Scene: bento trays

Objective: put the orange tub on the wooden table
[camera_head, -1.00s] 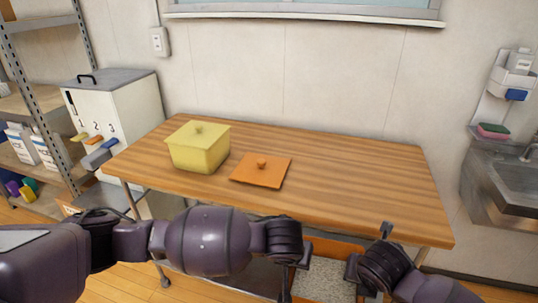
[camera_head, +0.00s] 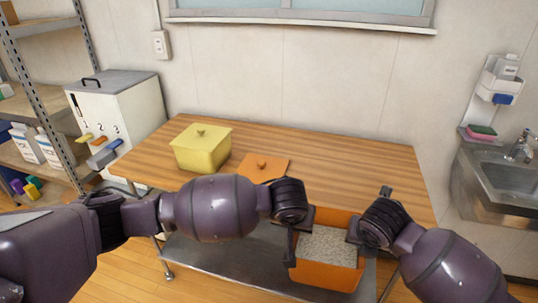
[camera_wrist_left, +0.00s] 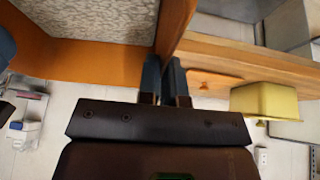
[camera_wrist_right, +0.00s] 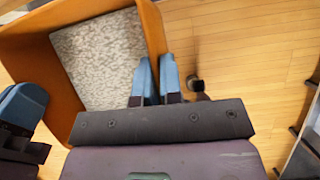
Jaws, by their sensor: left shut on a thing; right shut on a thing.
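The orange tub (camera_head: 328,275) is open on top and holds a grey speckled filling. It is held in the air in front of the near edge of the wooden table (camera_head: 330,160). My left gripper (camera_head: 300,228) is shut on its left wall, also seen in the left wrist view (camera_wrist_left: 166,80). My right gripper (camera_head: 360,225) is shut on its right wall, also seen in the right wrist view (camera_wrist_right: 159,80). An orange lid (camera_head: 262,166) with a knob lies flat on the table, partly hidden by my left arm.
A yellow lidded tub (camera_head: 201,150) stands on the table's left part. The table's middle and right are clear. A grey lower shelf (camera_head: 225,265) is under the table. A white cabinet (camera_head: 115,120) stands left and a sink (camera_head: 500,185) right.

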